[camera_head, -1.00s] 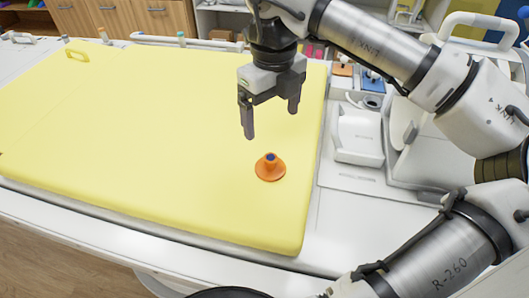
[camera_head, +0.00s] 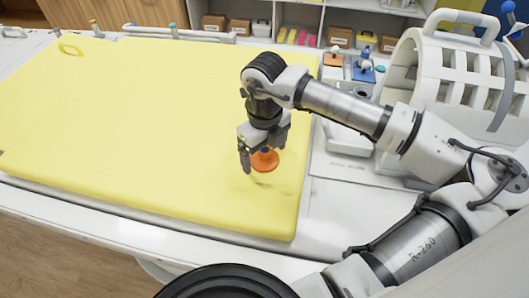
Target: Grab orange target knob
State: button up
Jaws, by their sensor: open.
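The orange knob (camera_head: 265,162) is a round, flared piece with a dark blue top, standing on the yellow mat (camera_head: 130,130) near its right side. My gripper (camera_head: 261,164) is open and pointed down at the knob. The left finger is beside the knob's left edge, and the gripper body covers part of the knob's top. The right finger is partly behind the knob or near its right side. I cannot tell whether either finger touches the knob.
A white slatted cylinder (camera_head: 455,82) with a handle stands at the right on the white table (camera_head: 335,215). Small blue and orange items sit on a tray behind my arm. Shelves with boxes line the back. The left of the mat is clear.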

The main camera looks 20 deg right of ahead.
jog(key=c, duration=1.1)
